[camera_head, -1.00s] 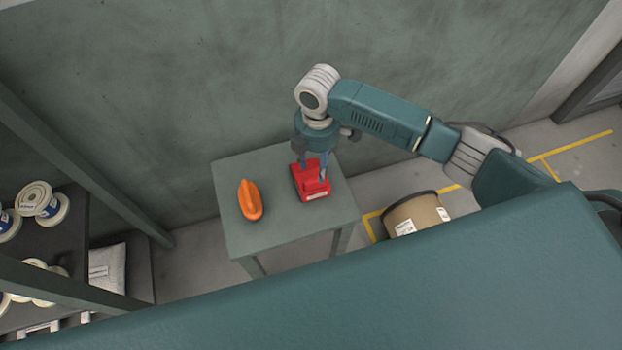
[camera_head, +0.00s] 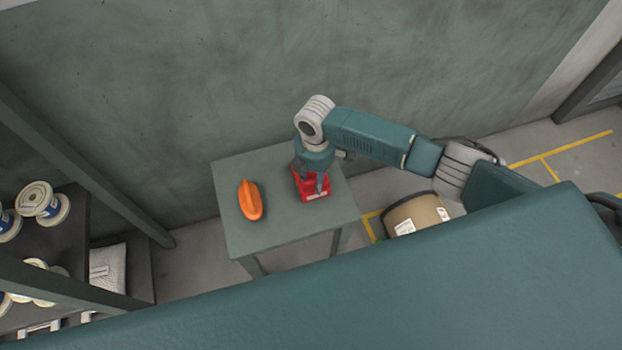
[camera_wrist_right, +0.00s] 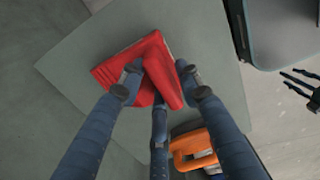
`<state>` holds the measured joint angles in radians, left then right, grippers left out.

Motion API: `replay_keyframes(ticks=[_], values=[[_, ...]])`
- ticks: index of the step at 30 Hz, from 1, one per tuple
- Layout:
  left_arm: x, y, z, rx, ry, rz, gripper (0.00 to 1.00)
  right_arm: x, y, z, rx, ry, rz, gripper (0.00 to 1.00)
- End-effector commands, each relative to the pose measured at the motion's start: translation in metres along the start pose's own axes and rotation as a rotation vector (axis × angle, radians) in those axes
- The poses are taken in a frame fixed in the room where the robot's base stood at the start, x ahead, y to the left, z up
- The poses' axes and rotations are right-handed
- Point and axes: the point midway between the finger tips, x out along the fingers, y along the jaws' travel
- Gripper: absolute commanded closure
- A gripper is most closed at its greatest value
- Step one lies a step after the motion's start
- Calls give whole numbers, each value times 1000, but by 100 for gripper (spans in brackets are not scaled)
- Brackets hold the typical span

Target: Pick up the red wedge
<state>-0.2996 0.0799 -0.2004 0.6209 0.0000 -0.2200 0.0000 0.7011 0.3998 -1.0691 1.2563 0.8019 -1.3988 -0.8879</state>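The red wedge (camera_head: 318,190) sits on the small grey-green table, right of its middle. In the right wrist view the red wedge (camera_wrist_right: 130,62) shows a raised slanted ridge. My right gripper (camera_head: 312,184) is over it, pointing down, and hides part of it. In the wrist view the right gripper's (camera_wrist_right: 160,82) blue fingers are spread around the ridge, with their tips at or very near its sides; I see no clear grip. A small dark fingered shape at the right edge looks like my left gripper (camera_wrist_right: 292,82), with its fingers apart and empty.
An orange rounded object (camera_head: 250,200) lies on the table (camera_head: 270,232), left of the wedge. The wall (camera_head: 240,80) stands close behind the table. A brown drum (camera_head: 415,214) stands on the floor to the right. A shelf (camera_head: 75,235) with spools is at the left.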

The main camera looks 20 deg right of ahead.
Motion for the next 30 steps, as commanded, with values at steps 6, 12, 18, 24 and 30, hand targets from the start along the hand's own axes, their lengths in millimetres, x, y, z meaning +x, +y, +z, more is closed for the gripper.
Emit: replay_keyframes(ticks=[6,12,18,24,30], values=[[0,0,0,0,1,0,56,0,0,0,1,0,0,100],[0,0,0,1,1,0,56,-1,1,0,1,1,2,100],[0,0,0,0,0,0,56,-3,1,0,1,1,3,100],[-2,0,0,0,0,0,56,-20,2,0,0,2,5,100],[-4,0,0,0,0,0,56,-67,3,0,-1,3,8,100]])
